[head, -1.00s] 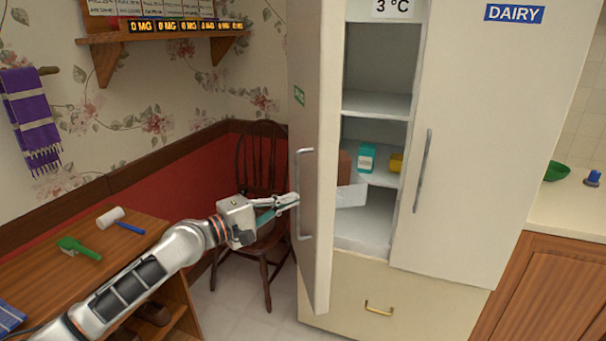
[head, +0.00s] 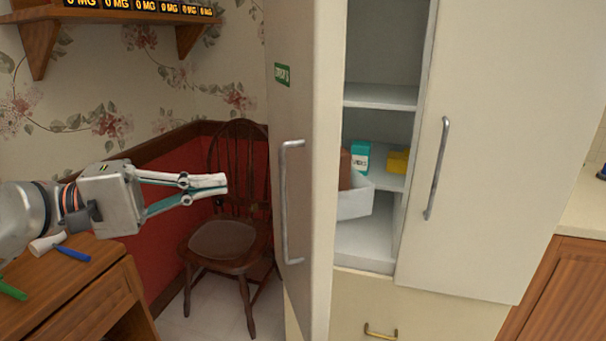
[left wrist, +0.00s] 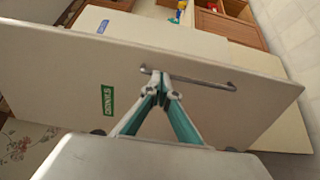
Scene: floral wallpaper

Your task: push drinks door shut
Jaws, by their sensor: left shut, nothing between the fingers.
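The drinks door (head: 305,150) is the left fridge door, standing open and seen nearly edge-on in the head view. It has a vertical metal handle (head: 291,203) and a small green label (head: 282,75). In the left wrist view the door's outer face (left wrist: 210,105) fills the middle, with its green DRINKS label (left wrist: 108,98) and handle (left wrist: 190,78). My left gripper (head: 222,184) is shut and empty, to the left of the door with a visible gap in the head view. In the left wrist view its fingertips (left wrist: 161,80) overlap the handle. My right gripper is not in view.
The open fridge compartment shows shelves (head: 380,97), a teal carton (head: 361,156), a yellow item (head: 398,161) and a white bin (head: 356,200). The right fridge door (head: 490,150) is shut. A wooden chair (head: 235,230) stands behind my gripper, and a wooden table (head: 75,285) is at lower left.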

